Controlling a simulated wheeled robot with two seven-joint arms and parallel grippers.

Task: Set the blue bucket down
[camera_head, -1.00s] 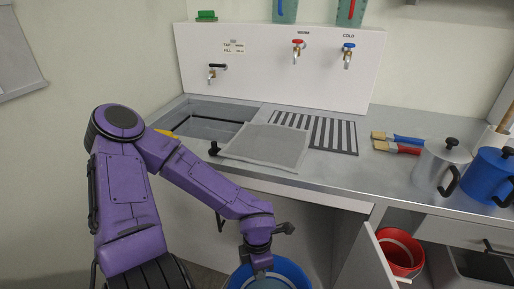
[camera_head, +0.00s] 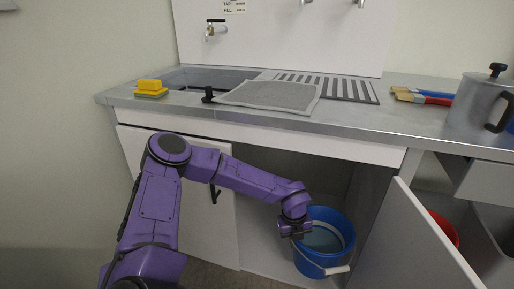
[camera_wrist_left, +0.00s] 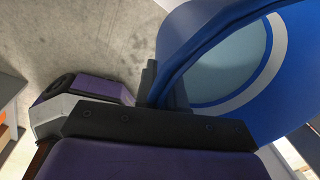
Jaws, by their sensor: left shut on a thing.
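The blue bucket (camera_head: 325,262) is in front of the open cabinet below the counter. It looks upright, with a white band inside and greyish-blue contents, perhaps water. Its white handle grip (camera_head: 337,270) hangs at the front right. My left gripper (camera_head: 294,229) is shut on the bucket's left rim. In the left wrist view the bucket (camera_wrist_left: 262,110) fills the right side, next to the gripper (camera_wrist_left: 152,90). Whether the bucket's base touches the floor cannot be told. My right gripper is not in view.
An open white cabinet door (camera_head: 415,245) stands right of the bucket, with a red bucket (camera_head: 444,228) behind it. A closed cabinet door (camera_head: 190,200) is behind my arm. The counter (camera_head: 370,119) holds a sponge (camera_head: 150,88), brushes (camera_head: 425,97) and a metal jug (camera_head: 478,103).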

